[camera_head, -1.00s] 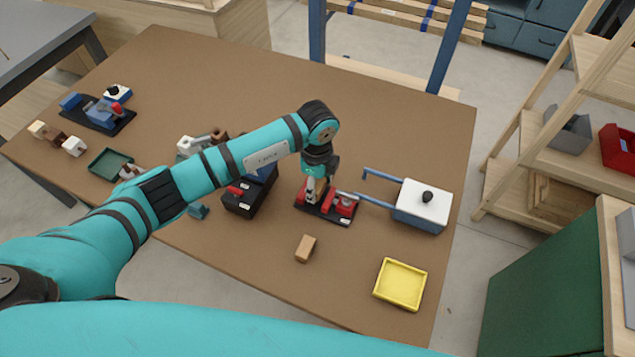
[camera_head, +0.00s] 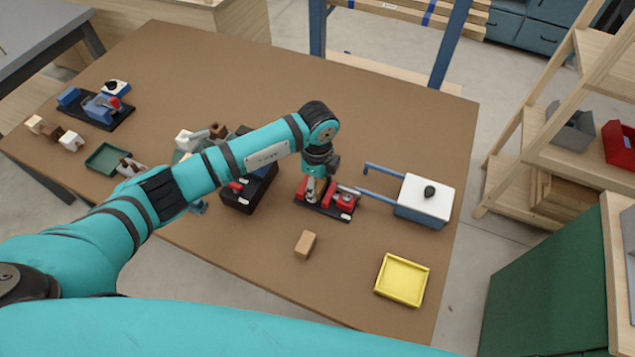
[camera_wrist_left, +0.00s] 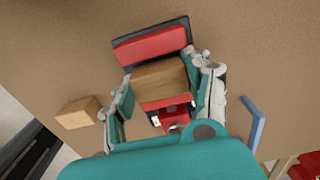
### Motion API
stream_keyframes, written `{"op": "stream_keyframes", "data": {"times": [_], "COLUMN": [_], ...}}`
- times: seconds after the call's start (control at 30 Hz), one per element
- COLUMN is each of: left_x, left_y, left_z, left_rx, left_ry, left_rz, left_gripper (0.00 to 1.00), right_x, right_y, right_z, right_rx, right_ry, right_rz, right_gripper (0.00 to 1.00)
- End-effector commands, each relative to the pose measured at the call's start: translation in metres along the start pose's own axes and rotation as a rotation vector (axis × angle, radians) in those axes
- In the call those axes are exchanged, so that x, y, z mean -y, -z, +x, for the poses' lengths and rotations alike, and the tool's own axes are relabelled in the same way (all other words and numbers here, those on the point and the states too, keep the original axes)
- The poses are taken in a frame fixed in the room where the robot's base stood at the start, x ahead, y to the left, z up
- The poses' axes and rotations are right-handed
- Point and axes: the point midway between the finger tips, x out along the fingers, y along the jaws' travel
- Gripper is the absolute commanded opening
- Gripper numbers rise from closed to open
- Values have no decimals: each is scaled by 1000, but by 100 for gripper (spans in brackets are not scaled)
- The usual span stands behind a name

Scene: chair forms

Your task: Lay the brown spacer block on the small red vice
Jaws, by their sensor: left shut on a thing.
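The small red vice (camera_head: 343,201) has red jaws on a dark base and stands on the brown table. In the left wrist view, its red far jaw (camera_wrist_left: 150,46) shows beyond a brown block (camera_wrist_left: 160,80). My left gripper (camera_head: 312,188) points down over the vice. In the left wrist view its fingers (camera_wrist_left: 164,84) are shut on the brown block, one at each side. The block lies at the vice, between its red parts as seen from above. I cannot tell whether it touches the vice. My right gripper is not in view.
A lighter tan block (camera_head: 306,244) lies apart on the table, nearer me. A yellow tray (camera_head: 402,280) is at the right. A white-topped blue vice (camera_head: 423,201) with long arms stands right of the red vice. A black vice (camera_head: 243,196) stands close on the left.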

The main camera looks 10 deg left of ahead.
Motion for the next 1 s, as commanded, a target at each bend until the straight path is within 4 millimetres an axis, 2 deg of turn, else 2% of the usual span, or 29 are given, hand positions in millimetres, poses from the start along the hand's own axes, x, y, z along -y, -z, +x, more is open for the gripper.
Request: {"op": "stream_keyframes", "data": {"times": [0.77,0.8,1.0], "left_x": [0,0,0], "left_y": [0,0,0], "left_z": [11,10,10], "left_rx": [0,0,0], "left_ry": [0,1,0], "left_rz": [0,0,0], "left_gripper": [19,55,78], "right_x": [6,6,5], "right_y": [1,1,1], "right_z": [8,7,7], "right_rx": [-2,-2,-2], "right_ry": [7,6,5], "right_rz": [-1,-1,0], "right_gripper": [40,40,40]}}
